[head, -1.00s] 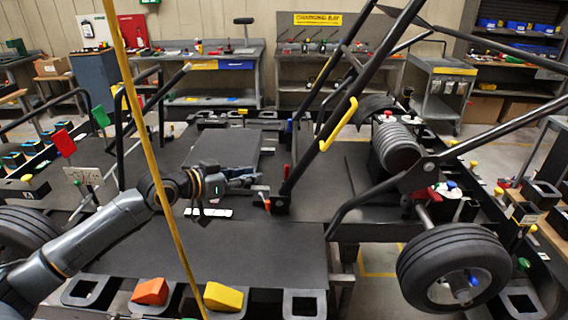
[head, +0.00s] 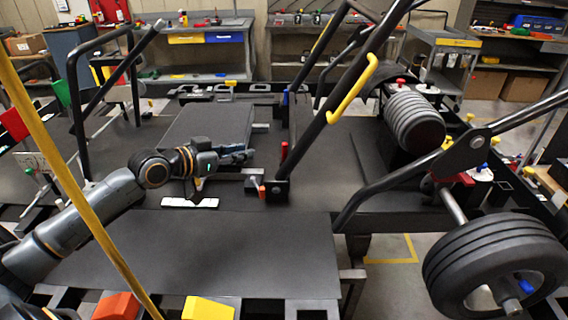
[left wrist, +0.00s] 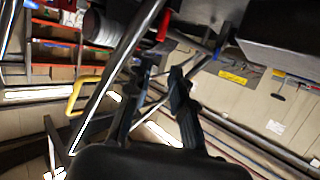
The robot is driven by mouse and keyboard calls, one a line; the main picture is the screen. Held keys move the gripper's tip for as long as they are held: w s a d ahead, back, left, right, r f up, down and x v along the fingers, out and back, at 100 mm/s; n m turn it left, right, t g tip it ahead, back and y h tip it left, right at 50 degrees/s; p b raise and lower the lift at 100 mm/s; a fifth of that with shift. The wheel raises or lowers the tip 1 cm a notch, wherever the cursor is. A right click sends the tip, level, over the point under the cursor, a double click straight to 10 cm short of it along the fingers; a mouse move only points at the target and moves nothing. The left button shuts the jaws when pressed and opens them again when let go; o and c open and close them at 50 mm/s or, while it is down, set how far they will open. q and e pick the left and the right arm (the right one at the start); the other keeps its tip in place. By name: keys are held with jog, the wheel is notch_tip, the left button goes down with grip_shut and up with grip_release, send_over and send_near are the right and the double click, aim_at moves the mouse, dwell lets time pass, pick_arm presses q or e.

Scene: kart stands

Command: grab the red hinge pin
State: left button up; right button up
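A small upright red pin (head: 284,150) stands by the foot of the black roll bar in the head view. A second orange-red piece (head: 262,191) sits at the bar's foot bracket; I cannot tell for sure which is the hinge pin. My left gripper (head: 246,154) is left of the upright pin, pointing right, apart from it. In the left wrist view its two dark fingers (left wrist: 164,73) are spread with nothing between them. A red piece (left wrist: 166,25) shows beyond the fingertips there. My right gripper is not in view.
The black roll bar (head: 325,100) with its yellow handle (head: 353,88) rises just right of the pin. A white strip (head: 190,203) lies on the dark deck below my gripper. The deck's front (head: 190,250) is clear. A wheel (head: 493,268) stands at right.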

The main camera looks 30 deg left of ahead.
pick_arm(q)
jog(key=p, duration=0.2)
send_near(283, 145)
jog(key=w, duration=0.3)
jog(key=x, duration=0.1)
jog(key=p+x, duration=0.1)
jog(key=x, duration=0.2)
jog(key=shift+w+d+f+p, duration=0.1)
jog(key=shift+d+f+p, duration=0.3)
jog(key=shift+d, duration=0.15)
jog(key=shift+w+d+f, duration=0.15)
jog(key=shift+w+f, duration=0.1)
jog(key=shift+w, duration=0.25)
jog(key=shift+s, duration=0.1)
grip_shut()
